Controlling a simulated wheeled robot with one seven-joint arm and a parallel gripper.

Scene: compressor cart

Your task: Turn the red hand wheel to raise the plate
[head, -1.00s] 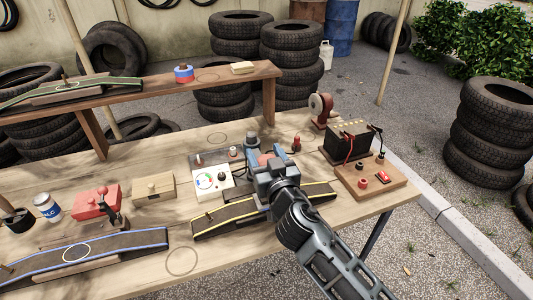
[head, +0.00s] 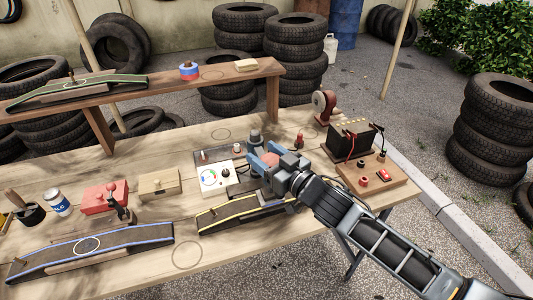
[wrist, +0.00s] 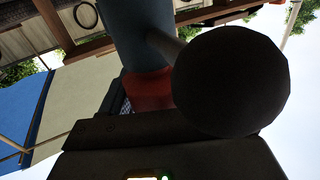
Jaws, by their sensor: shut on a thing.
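The red hand wheel (head: 270,159) shows as a small reddish patch between the blue fingers of my gripper (head: 266,156), near the middle of the bench. My gripper is shut on it, coming in from the right. Most of the wheel is hidden by the gripper. In the wrist view a red part (wrist: 150,90) shows behind a large dark round knob (wrist: 230,80), beside a blue-grey part. A grey upright cylinder (head: 256,137) stands just behind the gripper. I cannot make out the plate or its height.
A white panel with a dial (head: 215,176) stands left of the gripper. A yellow-edged ramp (head: 235,214) lies in front. A battery (head: 349,141) and a wooden board with red knobs (head: 372,180) are to the right. A raised wooden shelf (head: 180,83) runs behind.

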